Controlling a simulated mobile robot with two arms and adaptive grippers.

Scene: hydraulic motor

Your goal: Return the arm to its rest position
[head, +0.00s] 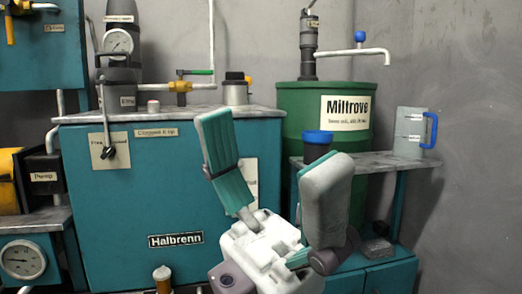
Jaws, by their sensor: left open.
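My left gripper (265,180) shows large in the lower middle of the head view. Its two padded fingers are spread wide apart and point up, with nothing between them. It stands in front of the teal Halbrenn cabinet (110,215) and hides part of that cabinet and of the green Miltrove drum (290,105). My right gripper is not in view.
A side table (380,166) at the right holds a grey jug (410,135) with a blue handle. A blue-capped container (317,145) stands close behind the gripper's right finger. A lever (108,135) and pipes project from the cabinet. A pressure gauge (23,259) sits lower left.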

